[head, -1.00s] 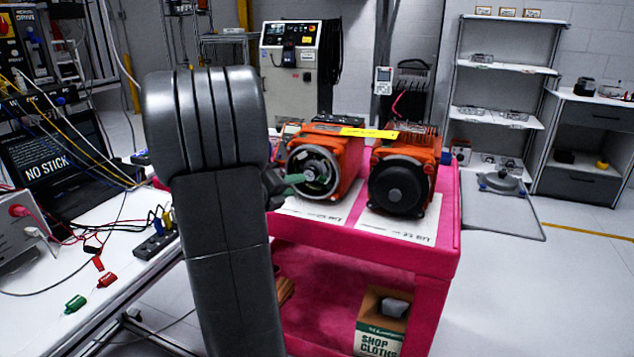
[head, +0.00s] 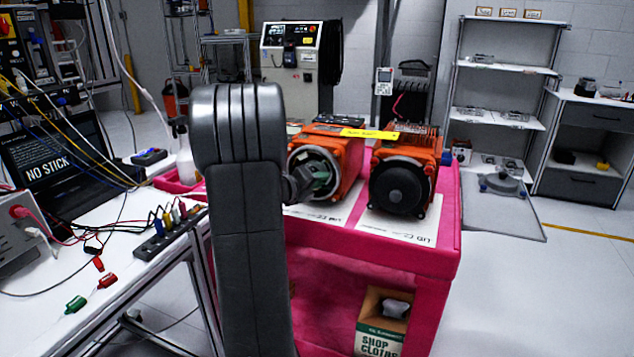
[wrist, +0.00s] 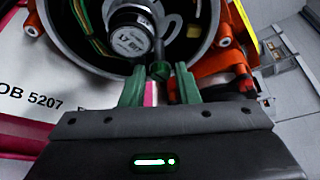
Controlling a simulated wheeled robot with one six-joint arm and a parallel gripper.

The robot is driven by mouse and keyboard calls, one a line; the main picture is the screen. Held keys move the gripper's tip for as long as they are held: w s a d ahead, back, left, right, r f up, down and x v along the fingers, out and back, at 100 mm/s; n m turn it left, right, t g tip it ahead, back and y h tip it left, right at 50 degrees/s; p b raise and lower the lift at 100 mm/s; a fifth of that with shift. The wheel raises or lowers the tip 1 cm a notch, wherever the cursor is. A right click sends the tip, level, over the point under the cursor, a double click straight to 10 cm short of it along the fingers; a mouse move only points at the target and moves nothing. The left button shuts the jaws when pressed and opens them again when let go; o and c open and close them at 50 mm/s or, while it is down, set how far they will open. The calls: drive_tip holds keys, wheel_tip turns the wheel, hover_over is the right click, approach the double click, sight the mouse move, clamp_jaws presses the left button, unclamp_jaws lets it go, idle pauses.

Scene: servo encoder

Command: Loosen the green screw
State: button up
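The green screw (wrist: 159,71) shows in the wrist view as a small dark green head at the near rim of the open orange motor (wrist: 225,58). My gripper (wrist: 158,77) has two green fingers, apart, with one on each side of the screw. Gaps show between the fingers and the screw, so it is not gripped. In the head view my gripper (head: 320,181) is at the open face of the left orange motor (head: 345,158). I cannot make out the screw there.
A second orange motor (head: 402,185) with a black cover stands to the right on the pink cart (head: 440,235). White paper sheets lie under the motors. A workbench (head: 130,270) with cables is at left.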

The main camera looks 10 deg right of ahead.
clamp_jaws()
drive_tip(key=shift+n, duration=0.3)
drive_tip(key=n+h, duration=0.1)
drive_tip(key=n, duration=0.1)
drive_tip(key=n+h+b, duration=0.1)
drive_tip(key=n, duration=0.1)
drive_tip(key=shift+a+f, duration=0.1)
drive_tip(key=shift+f, duration=0.3)
drive_tip(key=n, duration=0.1)
drive_tip(key=n+t+h+b, duration=0.1)
drive_tip(key=n, duration=0.1)
drive_tip(key=n+b, duration=0.1)
drive_tip(key=shift+f+n+t, duration=0.25)
drive_tip(key=shift+n+t, duration=0.15)
drive_tip(key=n+t+b, duration=0.1)
drive_tip(key=n, duration=0.2)
drive_tip(key=n+t+h+b, duration=0.1)
drive_tip(key=n, duration=0.1)
drive_tip(key=shift+n+b, duration=0.35)
drive_tip(key=shift+n, duration=0.35)
